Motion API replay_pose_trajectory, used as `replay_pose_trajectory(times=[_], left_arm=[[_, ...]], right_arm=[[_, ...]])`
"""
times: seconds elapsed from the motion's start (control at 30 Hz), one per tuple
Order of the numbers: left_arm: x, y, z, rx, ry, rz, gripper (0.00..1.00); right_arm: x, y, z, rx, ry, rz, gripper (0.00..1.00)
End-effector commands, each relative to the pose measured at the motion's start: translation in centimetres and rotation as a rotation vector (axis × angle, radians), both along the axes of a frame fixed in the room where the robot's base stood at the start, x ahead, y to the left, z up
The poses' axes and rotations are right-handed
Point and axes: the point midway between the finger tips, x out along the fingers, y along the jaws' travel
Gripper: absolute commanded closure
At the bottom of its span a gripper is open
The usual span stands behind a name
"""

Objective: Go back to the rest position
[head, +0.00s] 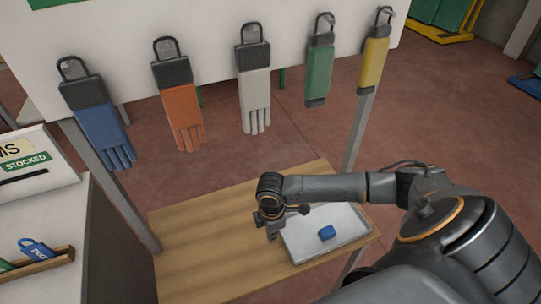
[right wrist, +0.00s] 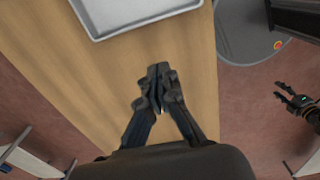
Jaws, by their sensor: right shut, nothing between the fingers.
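My right gripper (head: 272,234) hangs over the wooden table, just left of the grey tray (head: 349,222). In the right wrist view its fingers (right wrist: 159,88) are together, with nothing between them, above bare wood. My left gripper (right wrist: 284,91) shows at the right edge of the right wrist view, apart from the table, with its fingertips spread and nothing seen in them. It does not show in the head view.
A blue block (head: 326,232) lies in the tray. Blue (head: 104,132), orange (head: 183,112) and white (head: 255,98) gloves, a green sleeve (head: 319,72) and a yellow sleeve (head: 373,65) hang from a white board behind the table (head: 200,245). A grey cabinet (head: 110,250) stands left.

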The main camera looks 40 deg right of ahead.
Motion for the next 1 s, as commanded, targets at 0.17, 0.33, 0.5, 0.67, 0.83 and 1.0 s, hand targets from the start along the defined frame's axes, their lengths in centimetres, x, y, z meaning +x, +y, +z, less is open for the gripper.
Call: replay_pose_trajectory(times=[0.17,0.33,0.5,0.67,0.83,1.0], left_arm=[[-0.4,-1.7,-0.3,-0.021,0.005,0.003,0.55],[-0.1,-1.3,-0.3,-0.015,0.001,0.001,0.55],[0.0,-0.8,-0.2,-0.010,0.000,-0.001,0.55],[0.0,-0.8,-0.2,-0.010,0.000,0.000,0.55],[0.1,-0.8,-0.2,-0.010,-0.001,0.001,0.55],[0.2,-0.7,-0.2,-0.008,-0.001,0.001,0.55]], right_arm=[[0.0,0.0,1.4,0.000,-0.002,0.000,1.00],[0.0,0.1,1.7,0.002,-0.002,0.000,1.00],[-0.8,2.6,1.3,0.033,-0.012,0.004,1.00],[-3.3,10.0,1.8,0.147,-0.071,-0.053,1.00],[-5.8,15.3,4.4,0.273,-0.159,-0.293,1.00],[-7.6,14.8,6.4,0.305,-0.209,-0.567,1.00]])
